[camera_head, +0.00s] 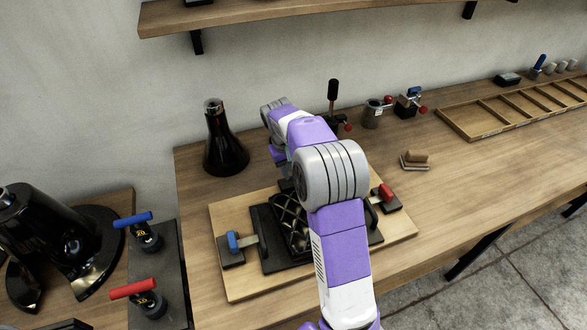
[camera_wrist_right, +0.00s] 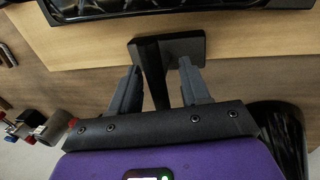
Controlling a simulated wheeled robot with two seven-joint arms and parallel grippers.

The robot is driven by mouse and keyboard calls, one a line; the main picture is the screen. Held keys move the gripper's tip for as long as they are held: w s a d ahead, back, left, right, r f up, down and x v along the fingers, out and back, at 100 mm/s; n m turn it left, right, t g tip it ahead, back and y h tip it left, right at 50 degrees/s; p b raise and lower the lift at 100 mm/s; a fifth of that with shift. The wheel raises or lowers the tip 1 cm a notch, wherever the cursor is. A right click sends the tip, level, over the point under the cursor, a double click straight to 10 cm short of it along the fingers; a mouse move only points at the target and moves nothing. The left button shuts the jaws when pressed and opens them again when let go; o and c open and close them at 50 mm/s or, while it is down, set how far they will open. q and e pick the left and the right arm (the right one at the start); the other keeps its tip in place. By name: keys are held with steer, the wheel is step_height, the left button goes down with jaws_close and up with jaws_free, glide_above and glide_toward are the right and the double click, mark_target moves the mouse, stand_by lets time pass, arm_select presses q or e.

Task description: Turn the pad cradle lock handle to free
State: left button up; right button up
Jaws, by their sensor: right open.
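A black handle (camera_wrist_right: 152,68) on a dark rectangular base (camera_wrist_right: 184,46) stands at the edge of a light wooden board (camera_head: 240,286), next to the black pad cradle (camera_head: 270,258). My right gripper (camera_wrist_right: 160,70) is open, with one finger on each side of this handle; there are gaps beside it, and I see no firm contact. In the head view my right arm reaches over the cradle to the board's far side, hiding the handle and the fingertips. The cradle has a quilted black pad (camera_head: 290,222). My left gripper is not in view.
A blue-handled clamp (camera_head: 234,241) and a red-handled clamp (camera_head: 385,193) flank the cradle. A black flask (camera_head: 222,145) stands behind left. Small fixtures with coloured knobs (camera_head: 408,102) stand at the back. The bench right of the board is mostly clear around a small wooden-topped block (camera_head: 416,157).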

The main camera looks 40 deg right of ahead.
steer(key=shift+c, duration=0.3)
jaws_close()
steer(key=n+p, duration=0.2)
steer(key=n, duration=0.2)
steer(key=shift+a+n+t, duration=0.15)
steer(key=shift+n+t, duration=0.15)
steer(key=shift+t, duration=0.1)
steer(key=n+p, duration=0.2)
steer(key=n, duration=0.2)
steer(key=shift+s+t, duration=0.15)
steer(key=shift+t, duration=0.25)
steer(key=n+p, duration=0.1)
steer(key=n, duration=0.2)
steer(key=n+p, duration=0.2)
steer(key=shift+s+a+n+t+y, duration=0.1)
steer(key=shift+s+n+t+y, duration=0.05)
steer(key=shift+n+t+y, duration=0.25)
steer(key=shift+f+n+y+p, duration=0.15)
steer(key=shift+n+p, duration=0.3)
steer(key=shift+n, duration=0.45)
steer(key=shift+n+y+p, duration=0.15)
steer(key=shift+n+p, duration=0.25)
steer(key=shift+n, duration=0.5)
steer(key=shift+s, duration=0.1)
